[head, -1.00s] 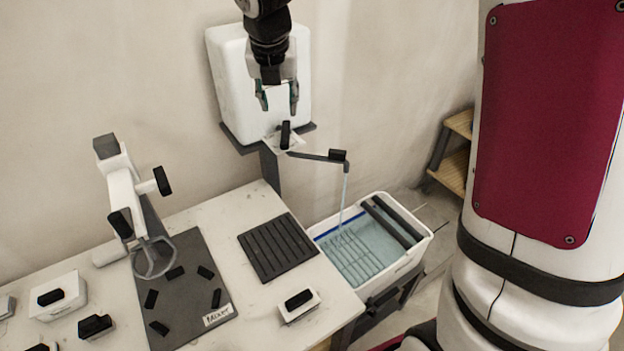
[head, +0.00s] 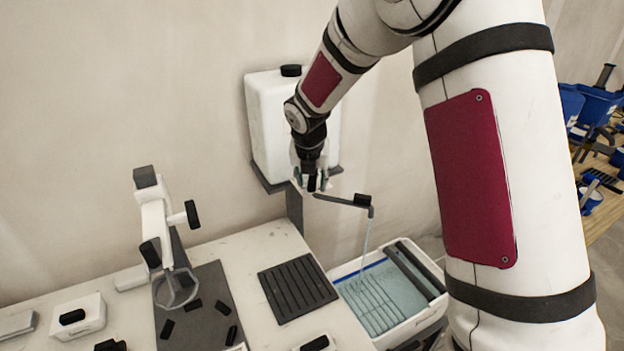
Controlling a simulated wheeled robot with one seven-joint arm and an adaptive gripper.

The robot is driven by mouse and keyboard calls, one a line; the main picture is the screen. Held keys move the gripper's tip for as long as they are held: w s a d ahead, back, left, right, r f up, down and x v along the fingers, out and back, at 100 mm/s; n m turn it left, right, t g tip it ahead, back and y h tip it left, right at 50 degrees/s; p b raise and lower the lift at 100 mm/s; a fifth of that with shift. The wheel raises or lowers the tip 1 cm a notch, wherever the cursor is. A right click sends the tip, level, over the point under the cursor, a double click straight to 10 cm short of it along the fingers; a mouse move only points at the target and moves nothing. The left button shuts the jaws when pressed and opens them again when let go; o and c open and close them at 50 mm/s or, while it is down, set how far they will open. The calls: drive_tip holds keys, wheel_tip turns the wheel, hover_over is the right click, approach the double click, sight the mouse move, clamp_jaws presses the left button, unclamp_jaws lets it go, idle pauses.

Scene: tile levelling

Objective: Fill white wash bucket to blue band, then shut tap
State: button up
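The white wash bucket (head: 432,318) stands on a dark stand at the right end of the bench. Water (head: 384,294) covers much of its inside, and a blue band (head: 358,271) shows along its inner back wall. A thin stream runs into it from the dark spout (head: 342,201) of the tap. The white water tank (head: 268,125) stands behind on a dark bracket. My gripper (head: 312,186) points down at the tap's black handle, at the tank's front. The fingers are around or just beside the handle; whether they grip it is hidden.
A dark ribbed mat (head: 298,288) lies on the bench (head: 240,262) left of the bucket. A white mixer stand (head: 155,215) rises from a dark mat further left. Blue containers (head: 597,104) stand on a wooden table at the far right.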

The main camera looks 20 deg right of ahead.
drive_tip(key=shift+w+f, duration=0.1)
drive_tip(key=shift+c, duration=0.5)
clamp_jaws()
